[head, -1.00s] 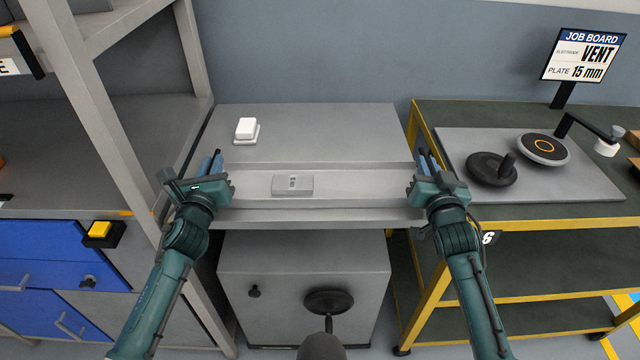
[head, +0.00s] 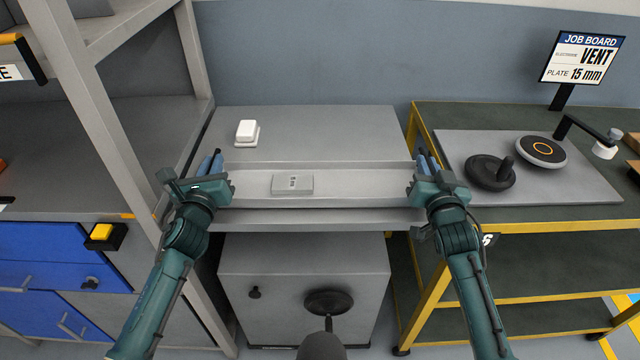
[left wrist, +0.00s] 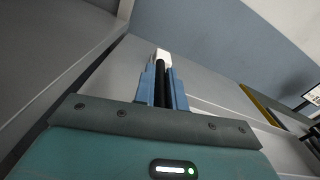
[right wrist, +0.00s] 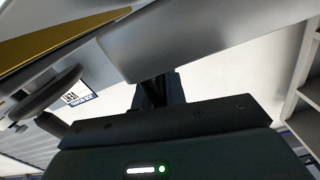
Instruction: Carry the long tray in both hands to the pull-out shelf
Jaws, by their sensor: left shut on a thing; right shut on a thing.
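The long tray (head: 360,184) is a shallow grey trough lying crosswise in the head view, in front of the grey worktop, and looks level. A small grey block (head: 293,184) with dark marks lies in it, left of centre. My left gripper (head: 212,164) is shut on the tray's left end; in the left wrist view its blue fingers close on a black bar (left wrist: 161,82). My right gripper (head: 426,162) is shut on the right end. A grey ledge (head: 320,217) shows just below the tray; I cannot tell whether it is the pull-out shelf or whether they touch.
A white block (head: 246,130) stands on the worktop (head: 330,130), which is otherwise clear. A shelf post (head: 100,130) stands close to my left arm. A yellow-edged cart (head: 520,225) with a black-handled disc (head: 490,171) is at right. A grey cabinet (head: 350,270) is below.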

